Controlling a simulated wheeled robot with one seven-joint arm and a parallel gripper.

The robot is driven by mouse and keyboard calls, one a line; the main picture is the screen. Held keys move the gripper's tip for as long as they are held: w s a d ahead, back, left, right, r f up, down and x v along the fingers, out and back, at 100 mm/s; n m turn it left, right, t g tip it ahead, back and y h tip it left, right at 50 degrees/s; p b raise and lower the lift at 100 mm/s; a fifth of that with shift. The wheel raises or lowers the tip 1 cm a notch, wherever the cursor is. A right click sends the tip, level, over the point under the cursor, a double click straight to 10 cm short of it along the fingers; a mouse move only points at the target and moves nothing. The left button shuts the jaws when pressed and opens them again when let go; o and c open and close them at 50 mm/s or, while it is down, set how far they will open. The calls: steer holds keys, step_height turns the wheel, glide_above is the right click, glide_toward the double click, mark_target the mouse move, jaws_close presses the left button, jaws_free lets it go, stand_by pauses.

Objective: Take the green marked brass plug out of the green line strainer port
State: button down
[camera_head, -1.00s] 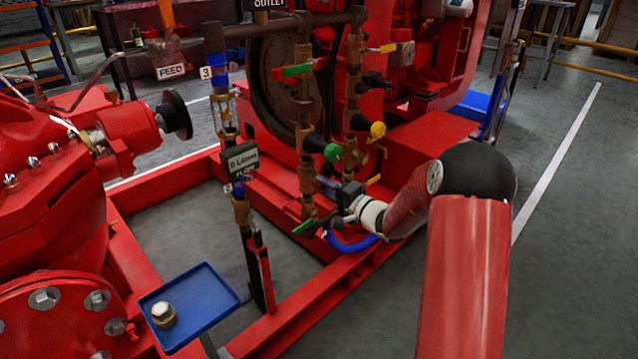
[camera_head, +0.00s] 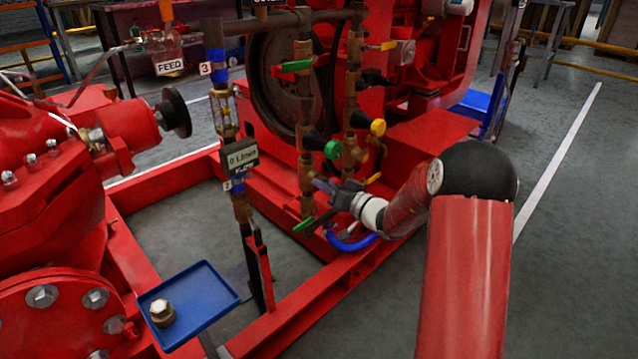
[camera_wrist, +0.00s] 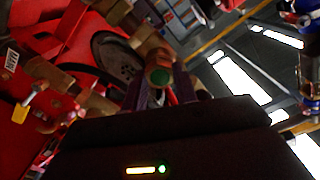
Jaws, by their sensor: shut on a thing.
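My gripper (camera_head: 324,186) is at the lower part of the left brass riser in the head view, its dark fingers pointing left toward the pipe. In the wrist view, my gripper (camera_wrist: 159,88) has a finger on each side of a brass plug (camera_wrist: 158,66) with a green round end mark (camera_wrist: 159,76) facing the camera. It is shut on this plug. The plug lines up with the brass strainer body (camera_wrist: 147,42) behind it; I cannot tell whether they still touch. In the head view my gripper hides the plug and port.
A blue tray (camera_head: 217,283) at lower left holds a brass hex plug (camera_head: 162,312). A green lever (camera_head: 304,225), a blue hose (camera_head: 352,243), green knob (camera_head: 332,150) and yellow knob (camera_head: 377,127) are close around my gripper. A flow display (camera_head: 241,157) stands left.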

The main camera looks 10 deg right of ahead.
steer(key=shift+a+f+n+b, duration=0.15)
steer(key=shift+n+b, duration=0.75)
steer(key=shift+b, duration=1.4)
steer(key=shift+r+n, duration=0.2)
steer(key=shift+n, duration=0.5)
steer(key=c, duration=1.7)
jaws_free()
steer(key=c, duration=2.7)
jaws_free()
steer(key=c, duration=2.2)
jaws_free()
steer(key=shift+v, duration=1)
steer(key=c, duration=2.2)
jaws_free()
steer(key=shift+v, duration=2.45)
steer(key=c, duration=2.2)
jaws_free()
steer(key=shift+f, duration=0.1)
